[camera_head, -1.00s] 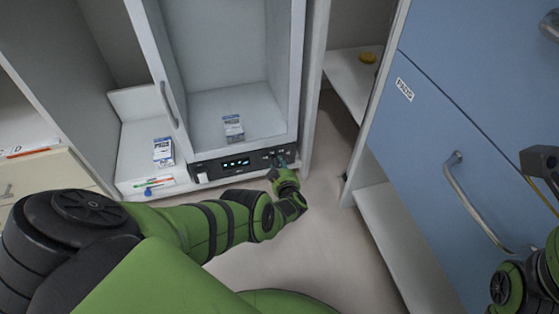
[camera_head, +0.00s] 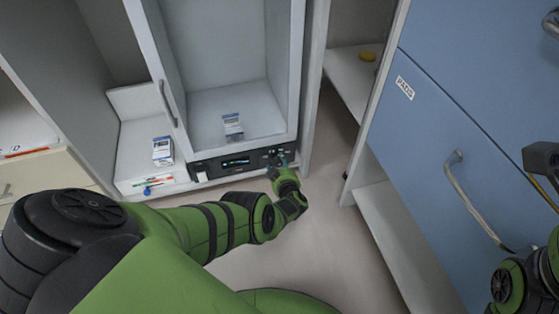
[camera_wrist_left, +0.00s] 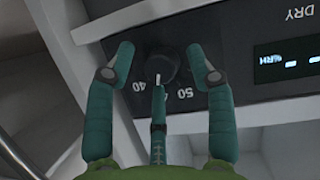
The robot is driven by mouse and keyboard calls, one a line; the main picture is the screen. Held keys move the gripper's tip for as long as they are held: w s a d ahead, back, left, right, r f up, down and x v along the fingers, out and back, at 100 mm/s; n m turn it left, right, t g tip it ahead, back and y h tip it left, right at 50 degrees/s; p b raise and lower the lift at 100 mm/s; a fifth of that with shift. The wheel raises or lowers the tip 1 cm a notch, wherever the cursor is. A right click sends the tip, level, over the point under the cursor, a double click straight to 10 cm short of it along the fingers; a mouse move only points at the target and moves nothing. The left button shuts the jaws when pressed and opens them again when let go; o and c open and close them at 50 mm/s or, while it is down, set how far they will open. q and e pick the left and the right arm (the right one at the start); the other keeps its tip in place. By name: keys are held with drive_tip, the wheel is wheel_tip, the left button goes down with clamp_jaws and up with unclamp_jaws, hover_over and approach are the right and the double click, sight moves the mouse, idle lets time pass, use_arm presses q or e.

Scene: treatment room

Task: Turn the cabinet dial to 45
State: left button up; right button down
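The cabinet dial (camera_wrist_left: 158,64) is a dark round knob on the black control panel (camera_wrist_left: 232,92). In the left wrist view its white pointer mark lies between the printed 40 and 50. My left gripper (camera_wrist_left: 161,62) is open, with one teal finger on each side of the dial and visible gaps to it. A third finger lies in the middle, its tip close below the pointer. In the head view the left hand (camera_head: 283,172) is at the panel's right end and hides most of the dial. My right gripper's fingers are not visible.
The panel's lit display (camera_head: 236,161) shows dashes. The dry cabinet (camera_head: 240,105) above holds a small box (camera_head: 233,124). Another box (camera_head: 162,150) stands on the shelf at left. A blue drawer unit (camera_head: 450,120) stands at right, with open floor (camera_head: 330,190) between.

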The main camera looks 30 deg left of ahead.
use_arm(q)
drive_tip(key=shift+s+n, duration=0.1)
drive_tip(key=shift+n, duration=0.2)
idle(0.4)
drive_tip(key=shift+a+n+t+h+p, duration=0.1)
drive_tip(key=shift+n+t+h+p, duration=0.2)
drive_tip(key=shift+n+t, duration=0.1)
drive_tip(key=shift+s+f+n+t+h+b, duration=0.1)
drive_tip(key=shift+n+t+h+b, duration=0.2)
drive_tip(key=shift+n+t, duration=0.7)
drive_tip(key=n, duration=0.1)
drive_tip(key=n+b, duration=0.1)
drive_tip(key=shift+a+f+n+t, duration=0.1)
drive_tip(key=shift+f+n+t, duration=0.1)
drive_tip(key=shift+n+t, duration=0.15)
drive_tip(key=n+t+b, duration=0.2)
drive_tip(key=n+b, duration=0.1)
drive_tip(key=shift+s+f+n+h, duration=0.1)
drive_tip(key=shift+f+n+h, duration=0.1)
drive_tip(key=shift+n+h, duration=0.1)
drive_tip(key=shift+r+n+t+b, duration=0.15)
drive_tip(key=shift+n+t+b, duration=0.35)
drive_tip(key=shift+n, duration=0.65)
